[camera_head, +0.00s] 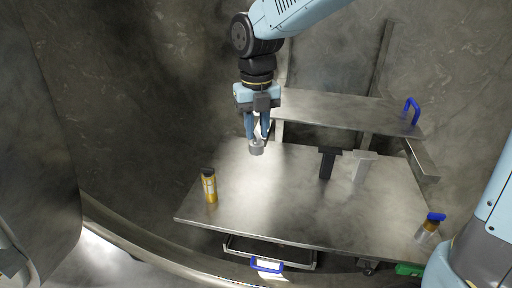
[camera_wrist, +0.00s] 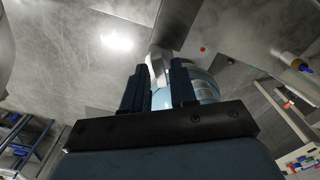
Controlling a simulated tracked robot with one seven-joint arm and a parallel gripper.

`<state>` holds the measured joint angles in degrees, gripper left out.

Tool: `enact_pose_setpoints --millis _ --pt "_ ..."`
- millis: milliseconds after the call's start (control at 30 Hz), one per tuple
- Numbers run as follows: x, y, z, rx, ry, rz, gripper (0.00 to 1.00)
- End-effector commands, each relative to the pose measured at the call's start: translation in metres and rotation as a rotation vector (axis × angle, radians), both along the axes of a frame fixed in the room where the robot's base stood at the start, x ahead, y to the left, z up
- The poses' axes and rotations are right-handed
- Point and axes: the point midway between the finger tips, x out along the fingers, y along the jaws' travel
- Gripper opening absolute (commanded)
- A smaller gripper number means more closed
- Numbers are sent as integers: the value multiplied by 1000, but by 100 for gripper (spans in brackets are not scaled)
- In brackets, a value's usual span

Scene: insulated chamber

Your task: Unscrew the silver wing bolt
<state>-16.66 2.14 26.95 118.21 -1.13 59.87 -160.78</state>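My gripper (camera_head: 257,138) points down over the back left of the metal table. A silver-grey piece (camera_head: 256,148) with a round, wider lower end sits at its fingertips, with a pale part between the fingers. In the wrist view a shiny silver part (camera_wrist: 157,66) shows between the two dark fingers (camera_wrist: 160,88), which look closed on it. A pale blue-white round body (camera_wrist: 205,88) shows behind the right finger. I cannot tell whether the silver piece is the wing bolt. A grey T-shaped item (camera_head: 362,165) stands on the table to the right.
A black T-shaped item (camera_head: 327,162) stands beside the grey one. A yellow bottle (camera_head: 209,186) stands on the table's left (camera_head: 270,215). A raised shelf (camera_head: 340,105) with a blue handle (camera_head: 411,110) is behind. A blue-capped container (camera_head: 428,228) is at right. The table's middle front is clear.

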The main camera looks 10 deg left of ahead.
Motion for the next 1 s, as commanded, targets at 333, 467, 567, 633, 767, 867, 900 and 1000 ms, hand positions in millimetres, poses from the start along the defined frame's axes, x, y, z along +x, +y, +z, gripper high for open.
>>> enact_pose_setpoints --millis 333,467,567,633,767,867,900,1000 --pt "0 0 32 1 -3 -1 27" --pt "0 0 42 0 -1 -1 27" --pt "0 0 48 0 -1 0 27" --pt "0 0 49 0 -1 0 27" --pt "0 0 49 0 0 0 27" --pt "0 0 49 0 0 0 27" --pt "0 0 49 0 0 0 27" --pt "0 0 49 0 0 -1 27"
